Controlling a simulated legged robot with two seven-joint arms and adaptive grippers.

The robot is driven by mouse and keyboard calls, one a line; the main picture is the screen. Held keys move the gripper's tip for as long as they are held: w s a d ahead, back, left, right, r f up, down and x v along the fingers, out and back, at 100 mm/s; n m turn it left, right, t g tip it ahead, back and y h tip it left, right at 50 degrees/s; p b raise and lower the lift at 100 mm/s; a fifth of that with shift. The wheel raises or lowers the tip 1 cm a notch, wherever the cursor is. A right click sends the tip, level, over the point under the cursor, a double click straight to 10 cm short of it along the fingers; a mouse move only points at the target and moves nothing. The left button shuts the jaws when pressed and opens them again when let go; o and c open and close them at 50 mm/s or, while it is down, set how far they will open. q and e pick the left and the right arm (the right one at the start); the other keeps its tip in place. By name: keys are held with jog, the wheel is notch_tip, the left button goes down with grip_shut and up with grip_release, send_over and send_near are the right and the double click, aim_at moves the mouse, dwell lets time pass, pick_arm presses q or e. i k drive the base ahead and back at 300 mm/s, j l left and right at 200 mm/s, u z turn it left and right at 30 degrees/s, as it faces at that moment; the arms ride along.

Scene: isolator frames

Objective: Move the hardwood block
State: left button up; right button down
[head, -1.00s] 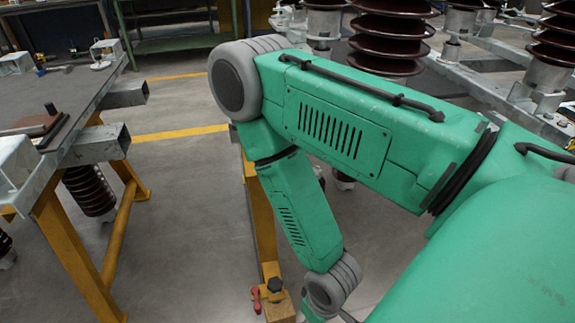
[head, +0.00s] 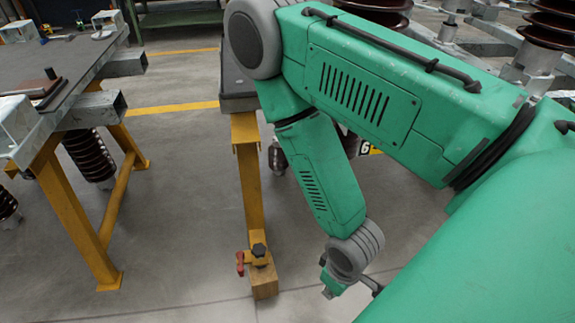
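The hardwood block (head: 265,284) is a light brown wooden block on the floor, in the lower middle of the head view. It stands at the foot of a yellow leg (head: 248,190), with a red-handled black-knobbed fitting (head: 256,256) just above it. My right arm, green with grey joints, comes in from the right and bends down to a wrist right of the block. Only a small part of my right gripper (head: 328,286) shows below that wrist, apart from the block. My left gripper is not in view.
A grey-topped workbench (head: 75,65) with yellow legs stands at left, a brown-red item (head: 35,87) on it. Ribbed brown insulators (head: 90,155) hang or stand below it. More insulators stand on metal frames at upper right. The floor between bench and yellow leg is clear.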

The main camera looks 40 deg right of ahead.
aim_at(265, 282)
jog(key=k+l, duration=0.1)
jog(key=l, duration=0.35)
jog(key=k+l+z, duration=0.1)
jog(key=l, duration=0.3)
jog(key=k+l, duration=0.1)
jog(key=l, duration=0.35)
jog(key=i+l+z, duration=0.15)
jog(key=i+l, duration=0.5)
jog(key=l, duration=0.15)
